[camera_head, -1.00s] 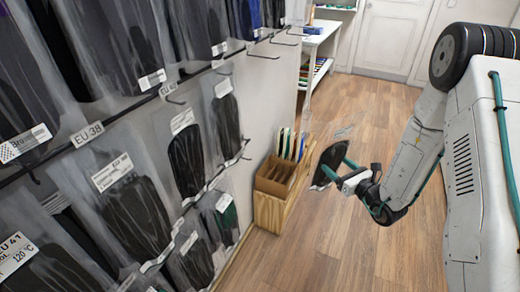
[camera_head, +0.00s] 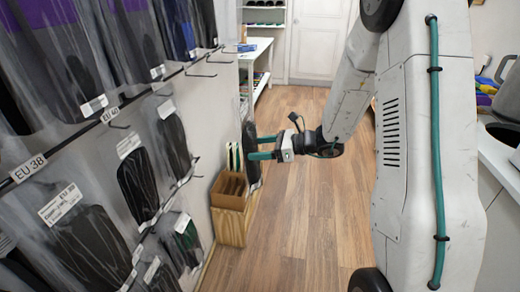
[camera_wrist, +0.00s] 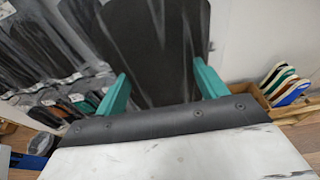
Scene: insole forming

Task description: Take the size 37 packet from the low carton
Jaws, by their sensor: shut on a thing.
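My gripper (camera_head: 260,148) has its two teal fingers shut on a dark packet (camera_head: 252,170), held upright in the air beside the low carton. In the wrist view the packet (camera_wrist: 150,50) fills the space between and beyond the fingers (camera_wrist: 163,92); it is a dark sheet in clear, shiny film. No size label on it can be read. The low carton (camera_head: 229,201) is open brown cardboard with dividers, set in a wooden box (camera_head: 230,228) on the floor by the wall. Several coloured insoles stand at its back and show at the right of the wrist view (camera_wrist: 283,84).
Packets of dark insoles (camera_head: 138,187) hang on hooks along the left wall, with tags such as EU 38. A white table (camera_head: 253,50) stands farther back. A worktop (camera_head: 500,160) is at the right. The wooden floor (camera_head: 300,220) between is clear.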

